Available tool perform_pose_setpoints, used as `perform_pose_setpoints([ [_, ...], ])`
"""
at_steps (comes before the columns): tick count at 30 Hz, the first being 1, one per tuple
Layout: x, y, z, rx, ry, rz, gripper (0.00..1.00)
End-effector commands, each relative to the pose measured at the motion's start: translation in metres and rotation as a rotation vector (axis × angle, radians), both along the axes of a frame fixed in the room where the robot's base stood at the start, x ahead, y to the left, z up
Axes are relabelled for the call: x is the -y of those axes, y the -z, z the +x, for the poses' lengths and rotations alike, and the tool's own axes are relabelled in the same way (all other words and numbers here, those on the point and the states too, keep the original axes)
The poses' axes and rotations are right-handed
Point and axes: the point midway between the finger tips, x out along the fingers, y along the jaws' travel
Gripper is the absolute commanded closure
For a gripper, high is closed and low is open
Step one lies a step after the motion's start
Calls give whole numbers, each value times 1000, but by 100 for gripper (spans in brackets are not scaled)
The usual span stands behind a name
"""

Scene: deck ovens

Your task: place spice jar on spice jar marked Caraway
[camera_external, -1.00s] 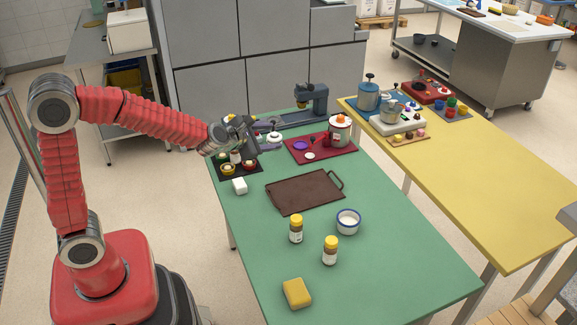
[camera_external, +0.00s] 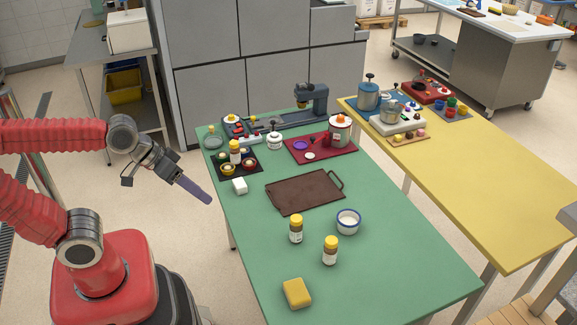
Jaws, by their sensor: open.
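A spice jar (camera_external: 235,152) with a yellow cap stands upright at the black tray (camera_external: 222,177) on the left of the green table. Round pieces with yellow and red show beside its foot. Whether it rests on another jar or on the tray cannot be told. Two more yellow-capped jars, one (camera_external: 296,230) and another (camera_external: 330,251), stand upright apart on the table's front half. No label is readable, so I cannot tell which is Caraway. My gripper (camera_external: 207,198) is open and empty, left of the table's edge, pointing down and right, clear of every jar.
A red mat (camera_external: 318,155) with a pot stands behind. The table's front right is clear.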

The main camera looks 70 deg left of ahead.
Motion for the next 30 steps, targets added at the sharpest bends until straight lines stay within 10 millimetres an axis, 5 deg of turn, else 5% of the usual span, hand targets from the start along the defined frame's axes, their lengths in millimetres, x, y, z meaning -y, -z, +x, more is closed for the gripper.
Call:
perform_pose_setpoints([
  [3,-8,8,-36,-54,151,149,52],
  [9,-17,15,-61,-104,260,256,52],
  [25,-17,15,-60,-103,258,255,48],
  [30,-20,18,-44,-80,239,250,48],
])
